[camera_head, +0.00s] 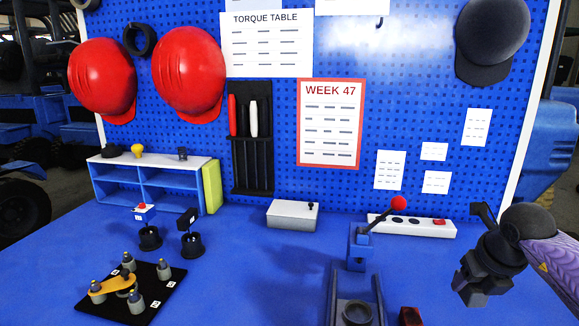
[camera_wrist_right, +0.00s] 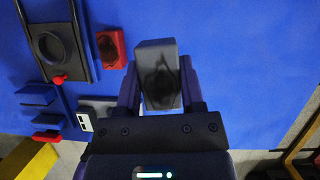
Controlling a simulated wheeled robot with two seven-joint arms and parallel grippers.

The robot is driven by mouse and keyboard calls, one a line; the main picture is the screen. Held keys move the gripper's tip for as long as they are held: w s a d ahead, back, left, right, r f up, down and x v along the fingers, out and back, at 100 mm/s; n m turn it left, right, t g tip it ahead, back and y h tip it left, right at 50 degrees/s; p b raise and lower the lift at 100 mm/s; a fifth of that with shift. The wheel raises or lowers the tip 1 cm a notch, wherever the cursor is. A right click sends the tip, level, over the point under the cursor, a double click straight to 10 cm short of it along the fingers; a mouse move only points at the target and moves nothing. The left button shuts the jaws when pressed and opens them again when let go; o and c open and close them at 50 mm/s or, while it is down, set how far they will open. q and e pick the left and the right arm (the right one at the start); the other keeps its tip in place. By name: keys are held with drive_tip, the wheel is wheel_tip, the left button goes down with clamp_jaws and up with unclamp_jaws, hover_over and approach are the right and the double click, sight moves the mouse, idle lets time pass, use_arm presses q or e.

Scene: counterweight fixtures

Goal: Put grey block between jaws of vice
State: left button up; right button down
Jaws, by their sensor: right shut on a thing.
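My right gripper (camera_head: 472,282) hangs above the right side of the blue bench. It is shut on the grey block (camera_wrist_right: 158,70), which shows between the fingers in the right wrist view and at the gripper's lower end in the head view (camera_head: 468,296). A blue fixture (camera_head: 359,250) with a red-knobbed lever stands left of the gripper, behind a dark railed frame (camera_head: 334,300) holding a round grey seat. I cannot tell for sure which part is the vice or its jaws. The block is apart from the fixture. My left gripper is not in view.
A red block (camera_head: 410,316) lies beside the railed frame. Behind are a white switch strip (camera_head: 412,226) and a grey-white box (camera_head: 292,214). A black plate (camera_head: 152,302) with several posts is at front left. The bench middle is clear.

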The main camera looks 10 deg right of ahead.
drive_tip(key=s+a+n+g+y+p, duration=0.25)
drive_tip(key=a+n+y, duration=0.25)
drive_tip(key=a+n, duration=1.05)
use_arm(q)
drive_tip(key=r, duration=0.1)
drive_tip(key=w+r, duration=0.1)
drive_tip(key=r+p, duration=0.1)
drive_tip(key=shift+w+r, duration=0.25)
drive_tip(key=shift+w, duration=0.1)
use_arm(e)
drive_tip(key=s+a+r+n+g+h, duration=0.1)
drive_tip(key=s+a+n+g+h, duration=0.1)
drive_tip(key=n, duration=0.9)
drive_tip(key=s+a+n+g+h, duration=0.2)
drive_tip(key=s+a+n+g, duration=0.2)
drive_tip(key=s+n, duration=0.3)
drive_tip(key=a+n, duration=0.1)
drive_tip(key=n, duration=0.3)
drive_tip(key=shift+s+r+g, duration=0.15)
drive_tip(key=shift+r+g, duration=0.2)
drive_tip(key=shift+a+r+n, duration=0.1)
drive_tip(key=shift+n, duration=0.15)
